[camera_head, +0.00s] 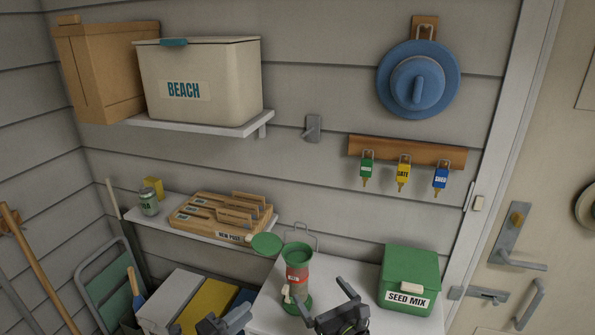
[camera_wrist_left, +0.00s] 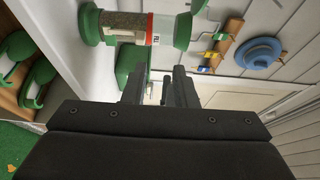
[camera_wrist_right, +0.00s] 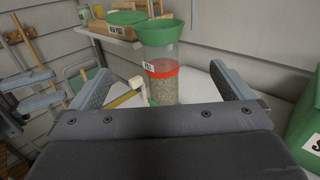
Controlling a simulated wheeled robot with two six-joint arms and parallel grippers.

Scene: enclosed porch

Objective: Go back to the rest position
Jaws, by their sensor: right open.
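My left gripper (camera_head: 225,320) is low in the head view, at the bottom edge. In the left wrist view its fingers (camera_wrist_left: 160,90) stand a short way apart with nothing seen held between them. My right gripper (camera_head: 327,302) is in front of the seed feeder, fingers spread wide and empty; its fingers (camera_wrist_right: 160,88) also show in the right wrist view. The feeder (camera_head: 297,272) stands upright on the white surface, a clear tube with seed, a red band and a green top. It is beyond the right gripper's fingers, apparently not gripped.
A green SEED MIX box (camera_head: 410,270) stands right of the feeder on the white top (camera_head: 262,310). A shelf behind holds a wooden file tray (camera_head: 222,215) and a can (camera_head: 149,203). Tagged keys (camera_head: 403,174) and a blue hat (camera_head: 418,80) hang on the wall.

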